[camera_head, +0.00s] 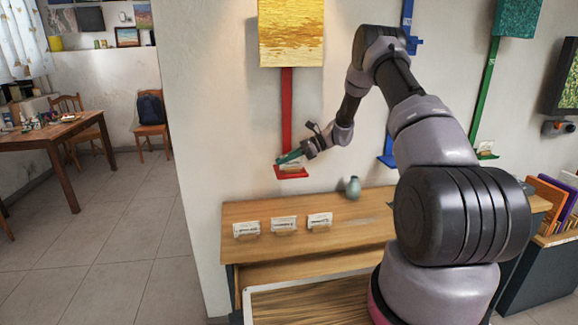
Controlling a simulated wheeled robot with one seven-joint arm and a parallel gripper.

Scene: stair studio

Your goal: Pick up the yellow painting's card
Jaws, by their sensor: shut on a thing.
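The yellow painting (291,32) hangs on the white wall at the top middle, above a red vertical strip (286,110). The strip ends in a small red ledge (302,175). A small pale card (293,168) shows at this ledge, partly hidden by my gripper. My gripper (288,157) reaches in from the right with its teal fingertips at the card and is shut on it. The card is small here, and I cannot tell whether it touches the ledge.
A wooden desk (345,211) stands below, bearing three white cards (284,224) in a row and a grey-green vase (353,187). Blue (387,150) and green (485,90) strips are on the wall to the right. Open floor (125,250) lies at left.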

